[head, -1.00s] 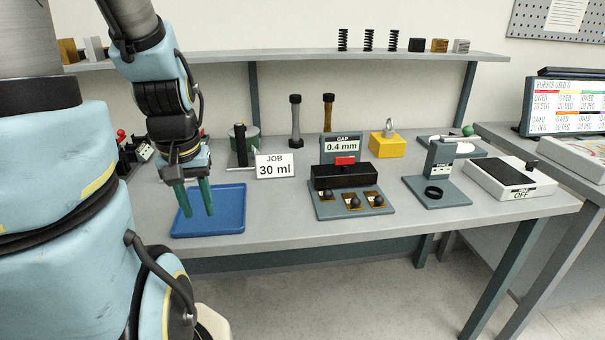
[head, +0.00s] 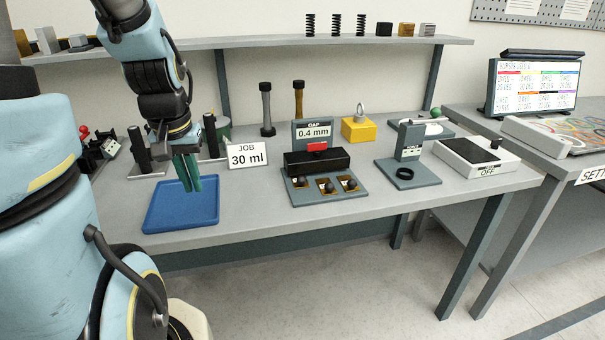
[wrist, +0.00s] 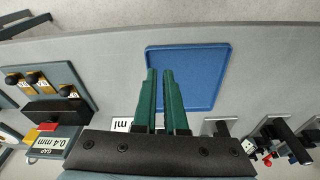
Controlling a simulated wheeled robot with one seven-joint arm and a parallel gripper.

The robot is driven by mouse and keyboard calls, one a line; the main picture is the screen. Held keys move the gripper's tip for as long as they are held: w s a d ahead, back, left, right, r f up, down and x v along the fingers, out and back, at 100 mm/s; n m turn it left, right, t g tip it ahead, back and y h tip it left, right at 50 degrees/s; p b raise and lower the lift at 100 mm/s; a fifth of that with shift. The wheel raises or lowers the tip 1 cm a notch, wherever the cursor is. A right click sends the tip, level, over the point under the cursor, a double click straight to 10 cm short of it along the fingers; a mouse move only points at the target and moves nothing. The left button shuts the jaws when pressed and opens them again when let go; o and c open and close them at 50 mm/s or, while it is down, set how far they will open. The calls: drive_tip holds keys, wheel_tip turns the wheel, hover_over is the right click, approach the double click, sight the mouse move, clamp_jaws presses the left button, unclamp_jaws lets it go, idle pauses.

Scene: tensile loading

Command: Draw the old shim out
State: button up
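The gap fixture (head: 330,196) is a grey base with a black block (head: 316,160), a red tab (head: 317,147) on top and a "GAP 0.4 mm" display (head: 314,132) behind. Several brass-coloured plates with black knobs (head: 326,186) lie along its front. I cannot tell which piece is the old shim. In the wrist view the fixture's black block (wrist: 55,111) is at the left. My gripper (head: 190,188) points down above the blue tray, left of the fixture. Its green fingers (wrist: 160,72) have a narrow gap between them and hold nothing.
The blue tray (head: 160,218) is empty. A "JOB 30 ml" card (head: 247,155) stands between tray and fixture. Black posts (head: 138,150) stand behind the tray. A grey stand with a black ring (head: 405,174) and a switch box reading OFF (head: 478,158) are to the right.

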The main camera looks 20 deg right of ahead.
drive_tip(key=w+d+m, duration=0.1)
drive_tip(key=d, duration=0.2)
drive_tip(key=w+d+m, duration=0.1)
drive_tip(key=w+d, duration=0.1)
drive_tip(key=d, duration=0.2)
drive_tip(key=w+d+m+h, duration=0.1)
drive_tip(key=w+d, duration=0.1)
drive_tip(key=d, duration=0.2)
drive_tip(key=shift+r+m+t+b, duration=0.2)
drive_tip(key=shift+m+t+b, duration=0.1)
drive_tip(key=shift+b, duration=0.1)
clamp_jaws()
drive_tip(key=w+d+r+m+h, duration=0.1)
drive_tip(key=d+m, duration=0.2)
drive_tip(key=d, duration=1)
drive_tip(key=shift+w+d+r+m+h+b, duration=0.2)
drive_tip(key=shift+d+m+h+b, duration=0.1)
drive_tip(key=shift+m, duration=0.1)
drive_tip(key=shift+f, duration=0.1)
drive_tip(key=p+x, duration=0.2)
drive_tip(key=x, duration=0.7)
drive_tip(key=shift+f, duration=0.4)
